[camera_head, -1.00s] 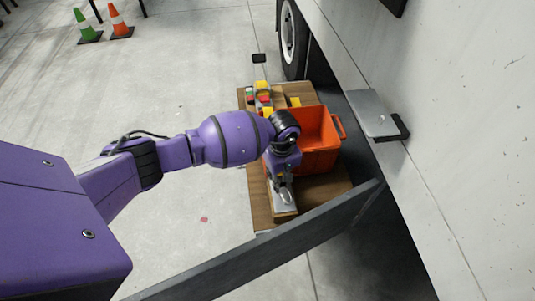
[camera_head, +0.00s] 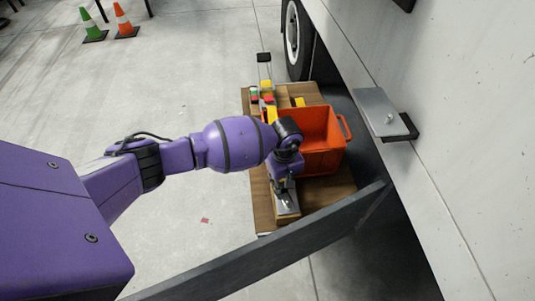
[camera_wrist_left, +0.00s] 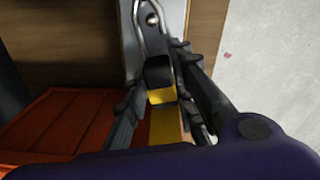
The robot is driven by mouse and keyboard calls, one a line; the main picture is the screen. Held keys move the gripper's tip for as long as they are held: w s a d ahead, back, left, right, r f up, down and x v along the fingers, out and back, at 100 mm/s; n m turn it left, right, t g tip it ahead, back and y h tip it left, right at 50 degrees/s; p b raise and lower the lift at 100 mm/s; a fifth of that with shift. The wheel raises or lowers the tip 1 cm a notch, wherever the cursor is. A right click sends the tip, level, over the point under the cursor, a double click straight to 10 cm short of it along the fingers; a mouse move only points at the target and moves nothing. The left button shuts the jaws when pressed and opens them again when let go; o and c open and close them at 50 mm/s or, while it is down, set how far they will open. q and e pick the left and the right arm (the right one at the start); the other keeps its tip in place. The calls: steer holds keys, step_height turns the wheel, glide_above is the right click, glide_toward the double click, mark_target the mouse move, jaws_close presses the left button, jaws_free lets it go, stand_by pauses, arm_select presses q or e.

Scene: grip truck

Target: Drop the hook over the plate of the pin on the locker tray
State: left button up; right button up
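My left gripper (camera_head: 286,190) points down over a small block with a grey metal plate (camera_head: 287,207) at the near end of the wooden board. In the left wrist view its fingers (camera_wrist_left: 158,65) lie close on both sides of the hook's black-and-yellow body (camera_wrist_left: 159,74). A bent metal wire of the hook (camera_wrist_left: 138,28) extends over the plate. The round pin head (camera_wrist_left: 152,18) shows between the wire's sides. I cannot tell whether the wire rests on the plate or hovers above it. My right gripper is in neither view.
An orange crate (camera_head: 340,155) stands right beside the gripper on the board (camera_head: 262,205). Several yellow, red and green items (camera_head: 264,97) lie behind it. A dark bar (camera_head: 260,262) crosses in front. The white truck side (camera_head: 470,110) with a jutting plate (camera_head: 382,108) is at right.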

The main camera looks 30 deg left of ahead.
mark_target(283, 182)
arm_select(q)
steer(key=o, duration=0.5)
steer(key=shift+w+d+r, duration=0.15)
steer(key=shift+w+r, duration=0.05)
steer(key=shift+w, duration=0.05)
step_height(283, 182, up, 12)
steer(key=shift+s+f, duration=0.1)
steer(key=shift+s, duration=0.05)
